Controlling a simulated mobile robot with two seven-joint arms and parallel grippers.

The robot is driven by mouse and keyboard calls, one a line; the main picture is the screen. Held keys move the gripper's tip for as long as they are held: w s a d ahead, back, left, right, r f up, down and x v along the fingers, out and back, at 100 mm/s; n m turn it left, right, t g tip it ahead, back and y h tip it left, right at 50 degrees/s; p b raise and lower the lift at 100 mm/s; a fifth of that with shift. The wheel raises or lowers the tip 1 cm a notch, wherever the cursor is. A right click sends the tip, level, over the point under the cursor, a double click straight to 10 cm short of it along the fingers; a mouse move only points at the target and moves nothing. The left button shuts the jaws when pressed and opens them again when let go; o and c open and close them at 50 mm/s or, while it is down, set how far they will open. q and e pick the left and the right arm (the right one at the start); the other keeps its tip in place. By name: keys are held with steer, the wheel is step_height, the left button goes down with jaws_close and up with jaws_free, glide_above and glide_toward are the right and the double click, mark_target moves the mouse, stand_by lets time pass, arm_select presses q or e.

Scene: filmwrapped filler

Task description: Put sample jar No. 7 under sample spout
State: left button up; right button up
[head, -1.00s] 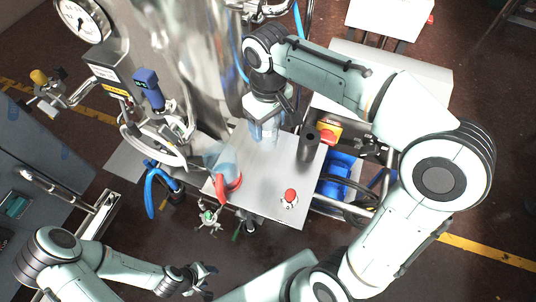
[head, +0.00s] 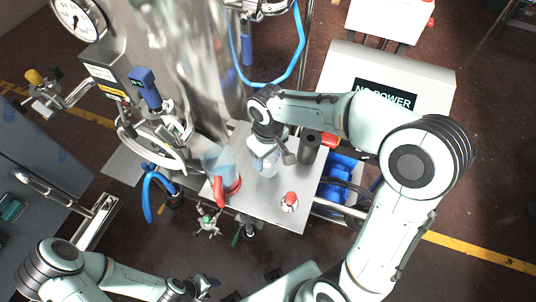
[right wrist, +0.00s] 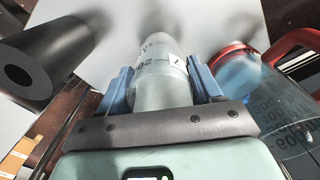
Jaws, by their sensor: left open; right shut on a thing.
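My right gripper (head: 268,152) is shut on a clear jar (head: 271,168), above or on the steel shelf (head: 255,205); whether the jar touches it I cannot tell. In the right wrist view the jar (right wrist: 163,85) sits between the two blue fingers of the right gripper (right wrist: 160,78). Its white label is only partly readable, and a 7 seems to show. My left gripper (head: 203,287) is open and empty at the bottom, away from the shelf. I cannot make out for sure which fitting on the steel tank (head: 190,50) is the sample spout.
A clear measuring jug (head: 219,160) with a red handle stands left of the jar. A black cylinder (head: 310,142) stands on its right. A red-topped item (head: 289,201) is at the shelf's front. Valves and a blue-handled fitting (head: 146,88) stick out at the left.

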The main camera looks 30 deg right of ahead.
steer(key=o, duration=0.6)
steer(key=shift+f, duration=0.2)
steer(key=o, duration=0.5)
steer(key=shift+r, duration=0.1)
steer(key=shift+c, duration=0.2)
